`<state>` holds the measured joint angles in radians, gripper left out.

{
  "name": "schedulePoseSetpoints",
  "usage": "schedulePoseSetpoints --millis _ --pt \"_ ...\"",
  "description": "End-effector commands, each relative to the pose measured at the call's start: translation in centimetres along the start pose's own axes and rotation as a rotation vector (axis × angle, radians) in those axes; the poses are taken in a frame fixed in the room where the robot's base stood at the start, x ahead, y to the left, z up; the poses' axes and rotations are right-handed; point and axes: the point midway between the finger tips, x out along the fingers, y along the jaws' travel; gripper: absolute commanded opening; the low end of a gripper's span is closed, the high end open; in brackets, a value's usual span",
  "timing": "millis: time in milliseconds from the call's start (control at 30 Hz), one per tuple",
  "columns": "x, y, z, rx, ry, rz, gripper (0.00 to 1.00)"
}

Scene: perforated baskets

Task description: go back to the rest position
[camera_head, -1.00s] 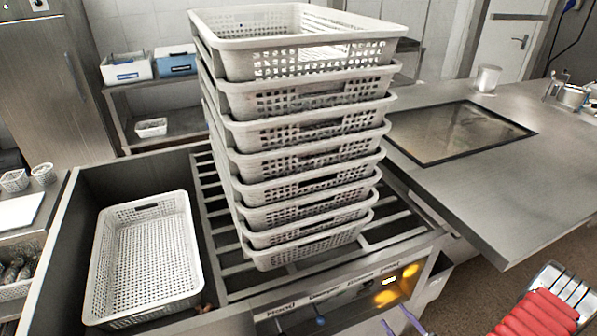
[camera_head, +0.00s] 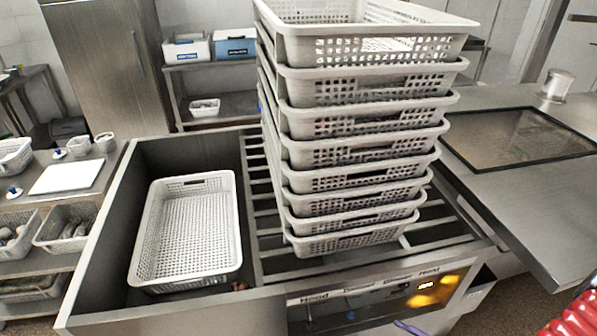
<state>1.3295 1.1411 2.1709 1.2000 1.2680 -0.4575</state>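A tall stack of several white perforated baskets (camera_head: 365,150) stands on the slatted metal rack of the steel unit, in the middle of the view. A single empty white perforated basket (camera_head: 190,225) lies in the bay to the left of the stack. A red ribbed part (camera_head: 575,318), which I take to be part of my arm, shows at the bottom right corner. My gripper is not clearly visible, so its fingers cannot be judged.
A control panel (camera_head: 385,294) with lit yellow lights is on the unit's front. A steel counter (camera_head: 545,195) with a dark inset panel extends at right. A side shelf at left holds small baskets (camera_head: 68,230) and a white board (camera_head: 67,178).

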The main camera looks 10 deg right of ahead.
Motion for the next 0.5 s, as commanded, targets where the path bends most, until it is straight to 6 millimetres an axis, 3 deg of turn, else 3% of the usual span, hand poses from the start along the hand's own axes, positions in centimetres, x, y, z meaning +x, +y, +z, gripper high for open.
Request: schedulePoseSetpoints --millis 100,500 --pt "0.0 0.5 2.2 -0.047 0.011 0.125 0.50" --pt "-0.7 2.0 7.8 -0.224 0.090 0.495 0.50"
